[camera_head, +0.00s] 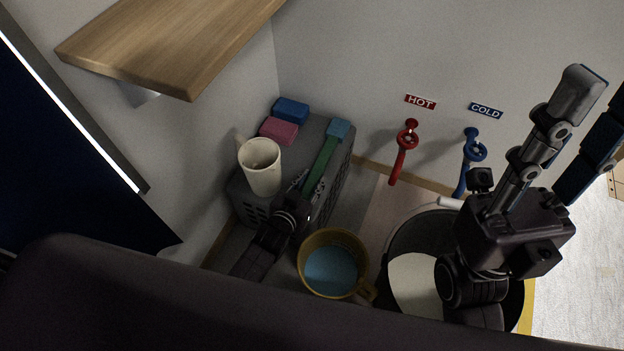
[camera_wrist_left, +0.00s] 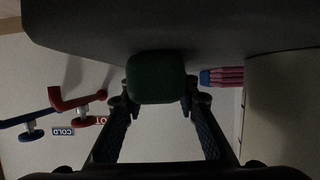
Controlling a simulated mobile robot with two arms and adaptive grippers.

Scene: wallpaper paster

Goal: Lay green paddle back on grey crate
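The grey crate (camera_head: 240,200) stands in the corner at the left. The green paddle (camera_head: 322,165), with a teal end, lies along the right side of the crate's top, its teal end toward the wall. My left gripper (camera_head: 299,191) is at its near end. In the left wrist view the green handle end (camera_wrist_left: 157,78) sits between the two fingertips (camera_wrist_left: 160,98), which appear to touch its sides. I cannot tell whether the paddle rests fully on the crate. My right gripper (camera_head: 604,100) is raised at the right, its fingers apart with nothing between them.
A white mug (camera_head: 261,168), a pink block (camera_head: 279,131) and a blue block (camera_head: 291,110) stand on the crate. A yellow pot (camera_head: 303,263) holding blue stands beside it. A dark bucket (camera_head: 400,240) is right. A wooden shelf (camera_head: 170,45) overhangs; red and blue taps are on the wall.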

